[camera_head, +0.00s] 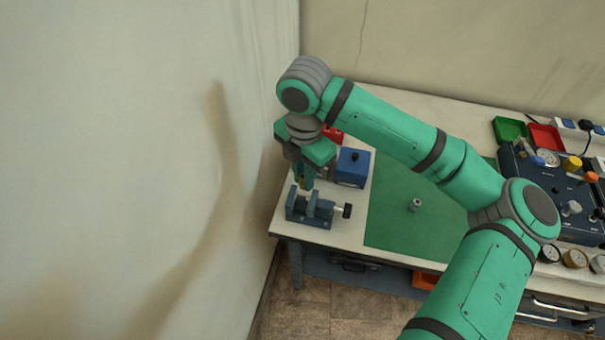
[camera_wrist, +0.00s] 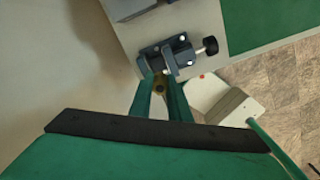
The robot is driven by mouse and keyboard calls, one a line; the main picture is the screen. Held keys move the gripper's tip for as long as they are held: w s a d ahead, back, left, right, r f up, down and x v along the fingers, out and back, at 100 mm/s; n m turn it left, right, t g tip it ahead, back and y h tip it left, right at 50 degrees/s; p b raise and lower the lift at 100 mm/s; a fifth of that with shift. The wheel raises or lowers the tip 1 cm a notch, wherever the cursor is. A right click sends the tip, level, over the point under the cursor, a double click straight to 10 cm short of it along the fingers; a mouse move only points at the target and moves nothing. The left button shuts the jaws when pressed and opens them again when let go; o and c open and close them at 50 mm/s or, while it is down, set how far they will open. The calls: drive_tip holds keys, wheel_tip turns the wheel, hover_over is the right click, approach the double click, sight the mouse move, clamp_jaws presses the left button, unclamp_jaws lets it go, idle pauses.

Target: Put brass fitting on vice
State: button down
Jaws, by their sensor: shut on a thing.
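The vice (camera_head: 311,207) is blue-grey with a black-ended screw handle and stands at the near left corner of the bench. In the wrist view the vice (camera_wrist: 170,54) lies just beyond my fingertips. My gripper (camera_head: 304,183) points down directly over the vice. In the wrist view my gripper (camera_wrist: 159,83) is shut on the brass fitting (camera_wrist: 160,86), a small yellowish piece with a dark hole. The fitting is at or just above the vice jaws; I cannot tell whether it touches them. My fingers hide most of it in the head view.
A blue box (camera_head: 352,167) stands close behind the vice, with a red item (camera_head: 333,134) behind it. A small metal part (camera_head: 416,204) is on the green mat (camera_head: 390,225). A control panel (camera_head: 560,190) is at the right. The wall is close on the left.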

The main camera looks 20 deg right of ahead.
drive_tip(key=shift+f, duration=2.5)
drive_tip(key=shift+f, duration=0.45)
drive_tip(key=c, duration=1.6)
unclamp_jaws()
wheel_tip(320, 180, up, 11)
drive_tip(key=shift+f, duration=0.15)
